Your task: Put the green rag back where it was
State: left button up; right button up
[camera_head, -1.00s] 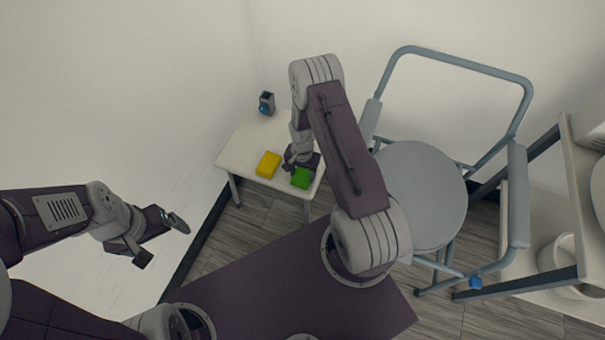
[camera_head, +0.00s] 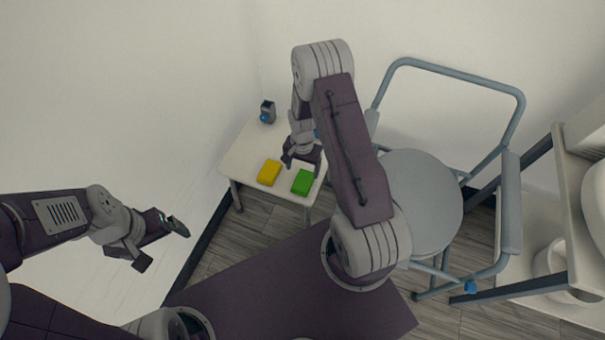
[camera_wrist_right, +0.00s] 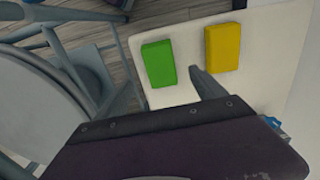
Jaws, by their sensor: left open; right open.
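The green rag (camera_head: 303,182) lies flat on the small white table (camera_head: 240,158), near its front right corner. It also shows whole and uncovered in the right wrist view (camera_wrist_right: 158,63). My right gripper (camera_head: 301,163) is open and empty, just behind and above the rag, apart from it. In the right wrist view one finger (camera_wrist_right: 207,85) points toward the gap between the green rag and a yellow block-like rag (camera_wrist_right: 223,47). My left gripper (camera_head: 160,243) is open and empty, far to the left, away from the table.
The yellow rag (camera_head: 269,172) lies left of the green one. A dark holder with a blue item (camera_head: 267,112) stands at the table's back corner. A grey-blue framed chair (camera_head: 425,200) stands close on the right, beside a shelf (camera_head: 575,200). The table's left part is clear.

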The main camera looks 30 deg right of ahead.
jog(key=s+a+r+n, duration=0.3)
jog(key=s+r+n, duration=0.2)
jog(key=r, duration=0.4)
jog(key=s+a+r+n+t, duration=0.1)
jog(key=s+a+r+n, duration=0.3)
jog(key=s+r, duration=0.3)
notch_tip(320, 180, up, 4)
jog(key=shift+s+f+n, duration=0.2)
jog(key=shift+f+n, duration=0.05)
jog(key=shift+n, duration=0.15)
